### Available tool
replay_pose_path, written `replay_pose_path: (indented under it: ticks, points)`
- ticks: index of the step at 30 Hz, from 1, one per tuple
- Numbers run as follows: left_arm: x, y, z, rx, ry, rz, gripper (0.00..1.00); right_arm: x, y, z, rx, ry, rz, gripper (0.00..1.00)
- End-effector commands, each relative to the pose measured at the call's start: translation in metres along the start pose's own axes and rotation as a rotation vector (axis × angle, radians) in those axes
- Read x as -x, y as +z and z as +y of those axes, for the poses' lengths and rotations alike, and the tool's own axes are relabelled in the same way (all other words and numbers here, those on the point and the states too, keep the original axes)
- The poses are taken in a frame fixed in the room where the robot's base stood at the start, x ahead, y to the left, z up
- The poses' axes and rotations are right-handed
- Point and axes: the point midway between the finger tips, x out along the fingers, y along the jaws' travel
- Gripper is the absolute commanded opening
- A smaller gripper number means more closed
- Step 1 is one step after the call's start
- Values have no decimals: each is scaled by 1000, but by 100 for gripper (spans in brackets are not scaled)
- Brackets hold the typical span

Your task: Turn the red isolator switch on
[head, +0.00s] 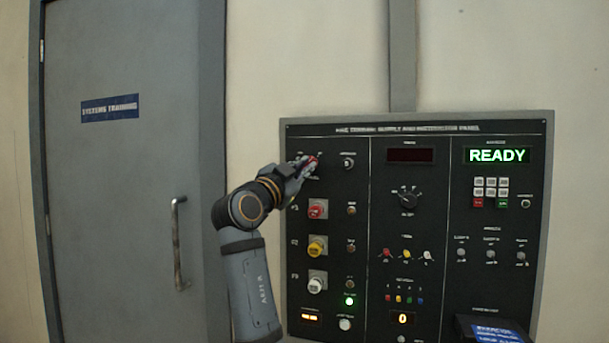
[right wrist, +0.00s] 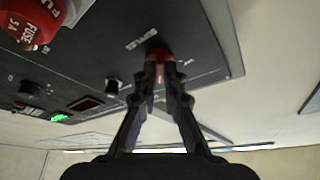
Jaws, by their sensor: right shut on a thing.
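The red isolator switch (head: 312,162) is at the top left of the dark control panel (head: 460,285), mostly hidden by my right gripper in the head view. In the right wrist view the red switch (right wrist: 158,55) shows between and beyond the fingertips. My right gripper (head: 303,166) is shut on the red switch; both fingers (right wrist: 161,72) touch its sides in the right wrist view. The switch's on or off marking cannot be read. My left gripper is not in view.
Below the switch are red (head: 318,208), yellow (head: 317,246) and white (head: 316,284) fuse holders. A green READY display (head: 497,155) is lit at the upper right. A dark box with a blue label (head: 497,331) stands at the lower right. A grey door (head: 120,200) is at the left.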

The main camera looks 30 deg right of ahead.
Motion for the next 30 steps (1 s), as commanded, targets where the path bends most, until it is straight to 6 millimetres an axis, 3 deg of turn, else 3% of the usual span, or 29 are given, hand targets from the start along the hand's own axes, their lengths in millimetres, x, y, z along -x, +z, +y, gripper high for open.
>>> replay_pose_path:
  ticks: [6,26,27,30]
  points:
    - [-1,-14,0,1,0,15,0,0,3,0,-88,40,-6,0]
    - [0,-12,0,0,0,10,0,0,3,-1,-142,60,-6,0]
    - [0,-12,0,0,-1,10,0,0,2,-1,-142,60,-6,10]
    - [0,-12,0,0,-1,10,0,0,2,-1,-142,60,-5,24]
